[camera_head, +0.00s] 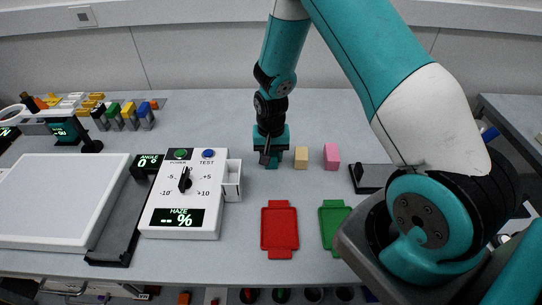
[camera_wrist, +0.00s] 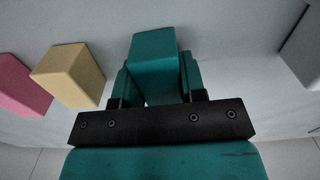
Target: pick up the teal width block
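The teal width block (camera_wrist: 154,66) lies between the two teal fingers of my gripper (camera_wrist: 158,84) in the wrist view. A finger sits close along each of its sides, and I see no gap. In the head view my gripper (camera_head: 270,155) points down at the table, left of the tan block. There the teal block blends with the teal of my gripper and is hard to pick out. Whether it rests on the table or is slightly raised, I cannot tell.
A tan block (camera_head: 301,158) and a pink block (camera_head: 331,157) stand to the right on the table. A haze meter (camera_head: 172,215) is at left. A red tray (camera_head: 280,228) and a green tray (camera_head: 331,216) lie in front.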

